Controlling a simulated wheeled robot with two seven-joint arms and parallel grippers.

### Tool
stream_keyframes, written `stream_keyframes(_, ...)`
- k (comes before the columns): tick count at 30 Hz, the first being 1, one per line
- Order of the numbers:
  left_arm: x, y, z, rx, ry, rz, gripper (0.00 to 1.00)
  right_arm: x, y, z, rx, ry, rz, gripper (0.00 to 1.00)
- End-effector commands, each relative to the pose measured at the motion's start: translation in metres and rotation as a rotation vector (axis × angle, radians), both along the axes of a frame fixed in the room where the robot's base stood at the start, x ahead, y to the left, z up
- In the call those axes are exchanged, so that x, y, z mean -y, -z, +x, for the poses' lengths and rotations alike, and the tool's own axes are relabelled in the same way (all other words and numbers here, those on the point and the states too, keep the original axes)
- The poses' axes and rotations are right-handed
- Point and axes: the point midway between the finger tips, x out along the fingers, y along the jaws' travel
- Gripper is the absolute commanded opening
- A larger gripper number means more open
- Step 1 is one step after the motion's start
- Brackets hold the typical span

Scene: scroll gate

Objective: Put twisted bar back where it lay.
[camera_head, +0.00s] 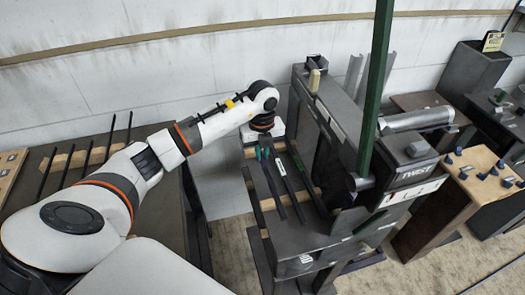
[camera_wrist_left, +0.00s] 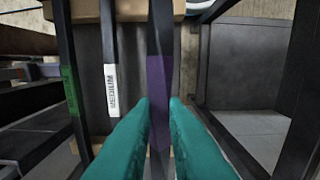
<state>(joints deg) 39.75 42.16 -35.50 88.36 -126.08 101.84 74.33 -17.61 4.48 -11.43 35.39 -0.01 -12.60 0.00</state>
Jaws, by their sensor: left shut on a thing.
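My left gripper (camera_head: 262,152) has teal fingers and reaches down over a rack beside the grey machine. It is shut on a dark bar with a purple band (camera_wrist_left: 159,75), which I take to be the twisted bar; the fingers (camera_wrist_left: 158,108) flank the band. In the head view this bar (camera_head: 273,188) is the leftmost of three bars. It runs along the rack, across its wooden strips (camera_head: 268,204). I cannot tell whether it touches them or hangs just above. My right gripper is out of view.
Beside the held bar lie a bar with a white MEDIUM label (camera_wrist_left: 111,85) and a bar with a green label (camera_wrist_left: 69,85). The machine marked TWIST (camera_head: 413,170) and a tall green post (camera_head: 376,90) stand to the right. A table with dark bars (camera_head: 88,160) is at left.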

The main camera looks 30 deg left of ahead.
Motion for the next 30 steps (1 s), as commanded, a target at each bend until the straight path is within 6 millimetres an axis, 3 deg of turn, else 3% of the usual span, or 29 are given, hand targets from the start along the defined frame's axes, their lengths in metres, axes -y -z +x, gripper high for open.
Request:
stream_keyframes(4, 0.0, 0.014, 0.001, 0.002, 0.0, -0.002, 0.0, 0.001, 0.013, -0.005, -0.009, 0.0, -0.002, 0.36)
stream_keyframes(12, 0.0, 0.036, 0.001, 0.003, 0.0, -0.001, 0.0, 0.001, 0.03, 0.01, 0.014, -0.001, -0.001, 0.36)
stream_keyframes(18, 0.0, 0.051, 0.001, 0.004, 0.0, 0.0, 0.0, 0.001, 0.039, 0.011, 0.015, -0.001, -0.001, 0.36)
stream_keyframes(30, 0.0, 0.057, 0.001, 0.003, 0.0, -0.001, 0.0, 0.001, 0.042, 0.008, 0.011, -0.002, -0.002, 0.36)
